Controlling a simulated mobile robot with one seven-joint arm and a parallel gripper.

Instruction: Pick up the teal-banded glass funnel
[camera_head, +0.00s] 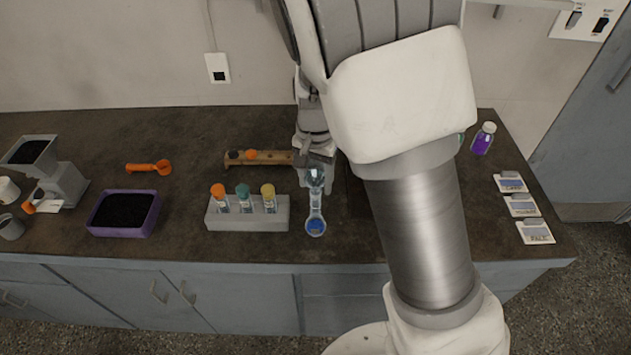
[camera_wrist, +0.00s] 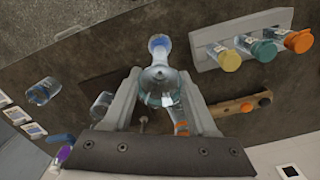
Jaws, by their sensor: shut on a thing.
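My gripper (camera_head: 316,160) is shut on a clear glass funnel (camera_head: 316,181), which shows between the two fingers (camera_wrist: 163,100) in the wrist view (camera_wrist: 160,84). Its wide end faces the wrist camera and has a faint teal tint; the band is not clear at this size. A clear glass vessel with blue in its base (camera_head: 316,226) is just in front of the funnel, toward the counter's front edge; it also shows beyond the funnel in the wrist view (camera_wrist: 159,44). I cannot tell whether the two touch.
A grey rack (camera_head: 248,222) with orange-, teal- and yellow-capped vials stands close on the left. A wooden holder (camera_head: 275,158) is behind it. A purple tray (camera_head: 104,233) and an orange scoop (camera_head: 148,168) lie farther left. A purple-filled jar (camera_head: 483,139) and labelled cards (camera_head: 522,205) are at right.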

